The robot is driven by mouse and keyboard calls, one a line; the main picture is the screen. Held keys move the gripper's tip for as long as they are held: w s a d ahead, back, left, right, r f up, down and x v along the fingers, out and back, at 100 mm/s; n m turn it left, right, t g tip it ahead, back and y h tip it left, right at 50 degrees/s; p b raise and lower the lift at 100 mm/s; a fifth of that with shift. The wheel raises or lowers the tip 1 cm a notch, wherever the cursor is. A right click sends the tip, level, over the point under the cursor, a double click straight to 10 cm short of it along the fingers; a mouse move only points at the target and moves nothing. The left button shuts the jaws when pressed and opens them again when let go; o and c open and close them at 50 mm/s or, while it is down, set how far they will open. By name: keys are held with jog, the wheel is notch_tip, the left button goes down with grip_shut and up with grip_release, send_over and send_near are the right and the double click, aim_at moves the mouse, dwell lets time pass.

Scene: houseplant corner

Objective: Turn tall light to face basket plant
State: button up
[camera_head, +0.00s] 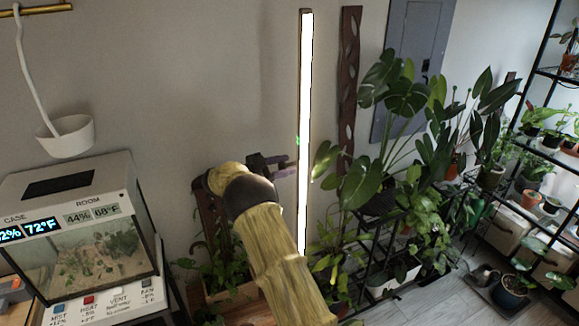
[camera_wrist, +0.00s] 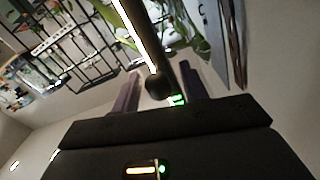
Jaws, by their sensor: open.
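The tall light (camera_head: 306,130) is a slim upright bar with a bright white strip facing the head camera and a dark edge. A small green spot shows partway up it. My gripper (camera_head: 281,166) is beside the bar's left edge at mid height. In the wrist view, my gripper (camera_wrist: 160,76) is open, with the lit bar (camera_wrist: 135,30) and a dark round knob (camera_wrist: 158,84) between its fingers. I cannot tell whether either finger touches them. A leafy plant (camera_head: 228,265) in a wooden planter sits low behind my arm; I cannot tell whether it is the basket plant.
A white hanging pot (camera_head: 66,136) is at upper left, above a glass terrarium case (camera_head: 85,262). Large leafy plants (camera_head: 385,165) crowd the light's right side. A black shelf rack (camera_head: 535,75) with pots stands far right. Bare floor (camera_head: 420,300) shows at lower right.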

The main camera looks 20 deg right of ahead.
jog(key=a+b, duration=0.3)
jog(key=a, duration=1.2)
jog(key=shift+a, duration=0.25)
